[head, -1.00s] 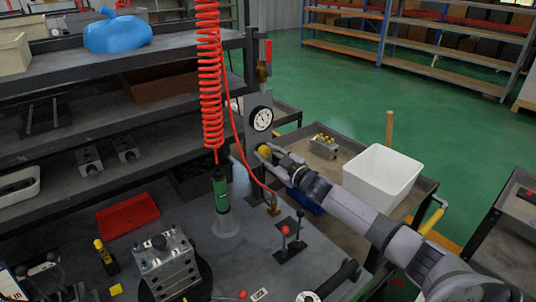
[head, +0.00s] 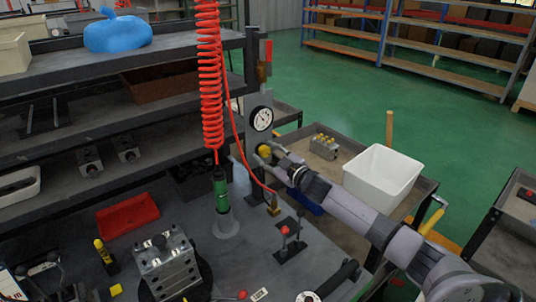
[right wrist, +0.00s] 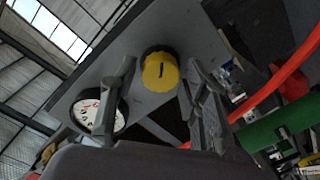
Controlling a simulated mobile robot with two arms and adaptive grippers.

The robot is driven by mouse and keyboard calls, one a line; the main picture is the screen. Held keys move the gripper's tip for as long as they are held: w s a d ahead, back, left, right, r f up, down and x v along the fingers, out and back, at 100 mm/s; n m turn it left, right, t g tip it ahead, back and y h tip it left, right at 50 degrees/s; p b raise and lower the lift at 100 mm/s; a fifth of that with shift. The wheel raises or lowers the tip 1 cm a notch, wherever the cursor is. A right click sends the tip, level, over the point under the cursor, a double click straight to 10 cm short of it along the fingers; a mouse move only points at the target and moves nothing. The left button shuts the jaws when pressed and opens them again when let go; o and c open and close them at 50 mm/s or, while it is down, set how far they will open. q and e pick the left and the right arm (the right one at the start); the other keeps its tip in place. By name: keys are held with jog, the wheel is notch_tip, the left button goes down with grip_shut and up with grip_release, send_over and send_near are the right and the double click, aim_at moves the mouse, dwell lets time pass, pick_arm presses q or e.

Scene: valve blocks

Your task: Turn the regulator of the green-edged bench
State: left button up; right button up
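The regulator's yellow round knob (head: 264,151) sits on the grey upright panel (head: 256,98), just below a white dial gauge (head: 262,119). In the right wrist view the knob (right wrist: 160,72) faces me, with a short dark mark on it. My right gripper (head: 270,154) is at the knob. In the right wrist view its fingers (right wrist: 160,76) are spread on either side of the knob, with gaps showing at both sides. The gauge (right wrist: 98,111) is partly behind the left finger. The bench top (head: 255,246) is grey; I cannot make out a green edge. My left gripper is not in view.
A red coiled hose (head: 209,75) with a green tool (head: 221,193) hangs left of the knob. Levers (head: 290,240) and a metal block (head: 165,263) stand on the bench. A white bin (head: 382,172) is on a cart to the right.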

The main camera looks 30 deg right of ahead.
jog(key=shift+o, duration=0.6)
jog(key=shift+s, duration=0.1)
jog(key=shift+s+f, duration=0.1)
jog(key=shift+s, duration=0.15)
jog(key=s+d, duration=0.1)
jog(key=s, duration=1)
jog(key=shift+s, duration=0.15)
